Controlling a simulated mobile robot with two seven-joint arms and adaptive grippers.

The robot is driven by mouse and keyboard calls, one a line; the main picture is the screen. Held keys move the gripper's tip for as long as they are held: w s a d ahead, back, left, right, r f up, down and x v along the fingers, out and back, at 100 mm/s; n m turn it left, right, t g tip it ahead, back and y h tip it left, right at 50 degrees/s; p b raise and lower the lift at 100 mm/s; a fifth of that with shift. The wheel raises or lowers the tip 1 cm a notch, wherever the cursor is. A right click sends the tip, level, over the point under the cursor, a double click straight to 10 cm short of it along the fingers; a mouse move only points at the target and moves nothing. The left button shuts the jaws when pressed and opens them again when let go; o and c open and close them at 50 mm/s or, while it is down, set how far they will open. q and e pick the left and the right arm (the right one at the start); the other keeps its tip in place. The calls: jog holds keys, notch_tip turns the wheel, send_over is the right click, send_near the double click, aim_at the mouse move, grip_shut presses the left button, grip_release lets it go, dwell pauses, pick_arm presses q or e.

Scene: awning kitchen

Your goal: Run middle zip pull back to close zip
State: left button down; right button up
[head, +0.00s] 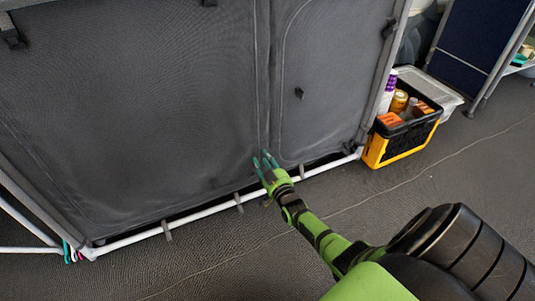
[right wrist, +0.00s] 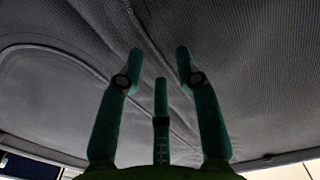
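The dark grey fabric cabinet front (head: 150,100) fills the left and middle of the head view. Its middle zip line (head: 263,75) runs down between the wide left panel and the narrower right panel. My right gripper (head: 266,158) is at the lower end of that line, close to the fabric. In the right wrist view its teal fingers (right wrist: 160,52) are spread apart, with the seam (right wrist: 150,40) running between them. I see nothing held between them. I cannot make out the middle zip pull; the fingers may hide it. My left gripper is not in view.
A small dark tab (head: 299,93) hangs on the right panel. A white frame bar (head: 215,208) runs along the cabinet's bottom edge. A black and yellow crate (head: 402,137) with bottles stands right of the cabinet. The grey floor (head: 440,185) in front is clear.

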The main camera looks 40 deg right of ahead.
notch_tip(320, 180, up, 18)
jog(key=p, duration=1.4)
jog(key=shift+f+p, duration=0.1)
jog(key=shift+p, duration=0.2)
